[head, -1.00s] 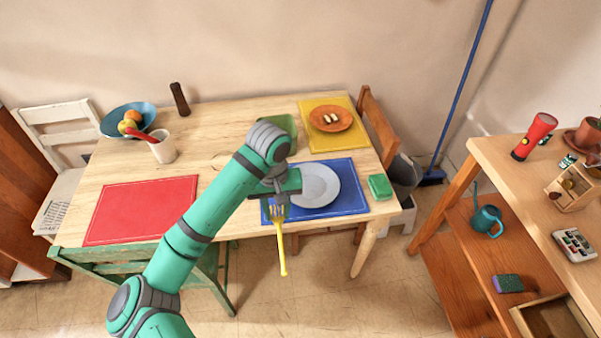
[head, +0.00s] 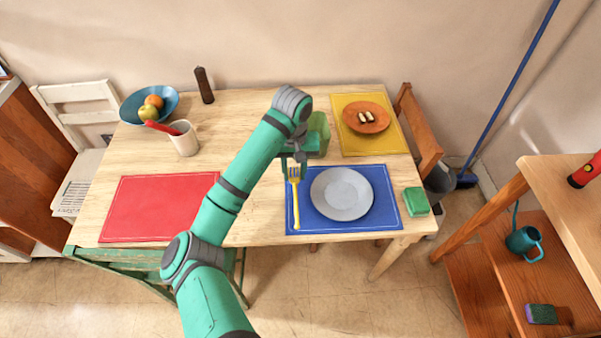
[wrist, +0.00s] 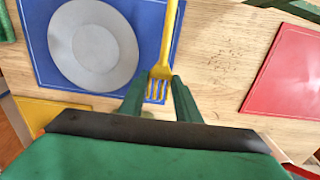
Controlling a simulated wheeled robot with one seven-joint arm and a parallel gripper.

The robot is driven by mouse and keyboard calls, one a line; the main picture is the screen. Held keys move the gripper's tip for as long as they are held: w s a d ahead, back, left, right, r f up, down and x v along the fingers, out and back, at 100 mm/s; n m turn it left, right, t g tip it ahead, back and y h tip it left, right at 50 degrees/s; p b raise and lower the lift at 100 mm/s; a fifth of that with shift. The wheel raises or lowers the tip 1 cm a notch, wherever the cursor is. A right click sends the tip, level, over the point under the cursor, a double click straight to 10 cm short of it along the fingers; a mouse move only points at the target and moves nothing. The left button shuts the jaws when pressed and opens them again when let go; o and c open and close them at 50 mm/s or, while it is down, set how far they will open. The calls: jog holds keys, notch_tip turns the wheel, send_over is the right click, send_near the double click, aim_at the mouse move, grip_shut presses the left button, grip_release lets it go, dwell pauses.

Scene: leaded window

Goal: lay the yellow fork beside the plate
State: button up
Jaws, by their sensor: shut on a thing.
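The yellow fork (head: 296,205) is in my gripper (head: 294,172), which is shut on its tined end. In the head view the fork lies over the left edge of the blue placemat (head: 385,219), left of the grey plate (head: 342,194), with its handle toward the front table edge. In the wrist view the fork (wrist: 167,45) runs up from between my fingertips (wrist: 158,84), beside the plate (wrist: 92,45) without overlapping it. I cannot tell whether the fork touches the mat.
A green sponge (head: 416,201) sits right of the blue mat. A red placemat (head: 150,210) lies at left. A yellow placemat (head: 345,108) with an orange plate (head: 366,117) is behind. A cup (head: 184,140) and a fruit bowl (head: 150,103) stand at back left.

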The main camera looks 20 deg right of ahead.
jog(key=w+f, duration=0.1)
jog(key=w+d+f, duration=0.1)
jog(key=w+f, duration=0.1)
jog(key=w+d+f, duration=0.1)
jog(key=w+f, duration=0.1)
jog(key=shift+w+f, duration=0.15)
jog(key=shift+f, duration=0.05)
jog(key=shift+w+d+f, duration=0.1)
jog(key=shift+w+f, duration=0.5)
jog(key=shift+f, duration=0.15)
jog(key=shift+w+f, duration=0.1)
jog(key=shift+f, duration=1.45)
jog(key=shift+f, duration=0.15)
jog(key=o, duration=1)
notch_tip(320, 180, up, 12)
jog(key=shift+r, duration=0.2)
